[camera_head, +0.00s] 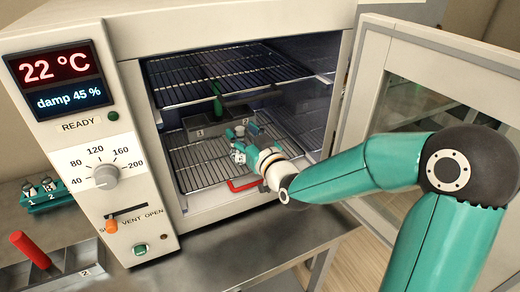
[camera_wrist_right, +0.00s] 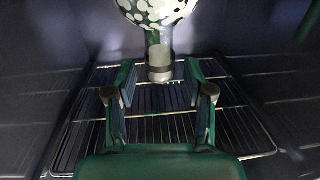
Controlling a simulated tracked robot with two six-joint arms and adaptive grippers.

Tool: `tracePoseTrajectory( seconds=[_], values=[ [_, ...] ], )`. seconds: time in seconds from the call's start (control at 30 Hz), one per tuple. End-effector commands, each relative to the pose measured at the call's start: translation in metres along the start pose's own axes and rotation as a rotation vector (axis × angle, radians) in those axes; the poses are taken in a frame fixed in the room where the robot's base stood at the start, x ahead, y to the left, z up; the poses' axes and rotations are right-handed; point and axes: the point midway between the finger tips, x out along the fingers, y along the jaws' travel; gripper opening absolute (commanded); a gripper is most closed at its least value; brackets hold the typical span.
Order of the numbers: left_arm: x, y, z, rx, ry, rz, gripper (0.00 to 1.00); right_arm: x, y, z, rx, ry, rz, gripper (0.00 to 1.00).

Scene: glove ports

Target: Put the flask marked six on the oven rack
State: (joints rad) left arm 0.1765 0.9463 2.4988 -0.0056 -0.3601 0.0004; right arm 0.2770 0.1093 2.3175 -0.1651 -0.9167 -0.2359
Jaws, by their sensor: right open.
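A round flask (camera_wrist_right: 157,10) with white speckles shows at the top of the right wrist view, its neck and grey end pointing down the picture between my fingertips. No number can be read on it there. My right gripper (camera_wrist_right: 158,80) is open around the end of the neck, with a gap on both sides. In the head view my right gripper (camera_head: 240,143) is inside the oven, over the lower oven rack (camera_head: 200,176); the flask is small and partly hidden there. The upper rack (camera_head: 225,78) is bare. My left gripper is not in view.
The oven door (camera_head: 372,85) stands open at the right. A grey tray (camera_head: 198,132) with a green handle sits inside at the back. A red handle (camera_head: 243,185) is at the lower rack's front. Flasks in a teal holder (camera_head: 45,203) and another grey tray (camera_head: 60,270) stand left.

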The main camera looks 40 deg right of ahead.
Motion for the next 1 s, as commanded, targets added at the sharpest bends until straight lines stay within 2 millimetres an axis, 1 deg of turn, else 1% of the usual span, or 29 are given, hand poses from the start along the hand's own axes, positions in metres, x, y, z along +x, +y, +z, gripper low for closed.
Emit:
tracePoseTrajectory(
  seconds=[0.03, 0.33, 0.4, 0.6, 0.8, 1.0],
  values=[
    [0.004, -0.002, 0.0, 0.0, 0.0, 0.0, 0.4, -0.01, 0.001, 0.002, 0.0, 0.002, 0.001, 0.53],
    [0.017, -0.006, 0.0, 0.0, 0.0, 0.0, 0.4, -0.078, 0.001, 0.002, -0.001, 0.003, 0.002, 0.53],
    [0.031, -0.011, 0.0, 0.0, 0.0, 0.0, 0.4, -0.083, 0.0, 0.005, -0.002, 0.007, 0.001, 0.53],
    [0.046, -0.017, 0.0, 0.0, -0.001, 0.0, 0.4, -0.097, 0.0, 0.003, -0.001, 0.003, 0.001, 0.53],
    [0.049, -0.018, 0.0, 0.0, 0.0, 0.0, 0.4, -0.103, 0.0, 0.001, 0.0, 0.0, 0.001, 0.53],
    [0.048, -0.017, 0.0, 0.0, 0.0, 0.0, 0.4, -0.103, 0.0, 0.001, 0.0, -0.001, 0.001, 0.53]
  ],
)
